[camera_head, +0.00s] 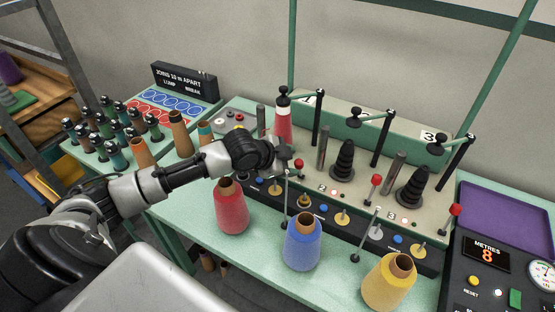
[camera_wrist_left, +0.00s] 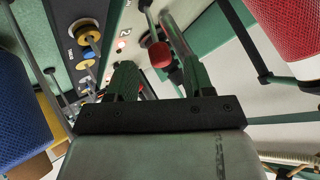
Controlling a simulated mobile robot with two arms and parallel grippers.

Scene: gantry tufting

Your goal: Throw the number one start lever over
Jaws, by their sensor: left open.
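The leftmost red-knobbed lever (camera_head: 299,163) stands on the machine's front panel, at the station with the red cone on its spindle; I take it as the number one start lever. My left gripper (camera_head: 286,156) is just left of its knob, open and empty. In the left wrist view the red knob (camera_wrist_left: 160,55) shows just beyond the two fingers (camera_wrist_left: 158,82), roughly between them. I cannot tell whether they touch it. Two similar red-knobbed levers, a middle one (camera_head: 376,180) and a right one (camera_head: 455,210), stand further right. My right gripper is out of view.
Red (camera_head: 232,208), blue (camera_head: 302,243) and yellow (camera_head: 389,283) cones stand along the front of the green table. Thin upright rods (camera_head: 365,235) and thread-guide arms (camera_head: 382,138) rise around the stations. A metres counter box (camera_head: 487,254) is at right.

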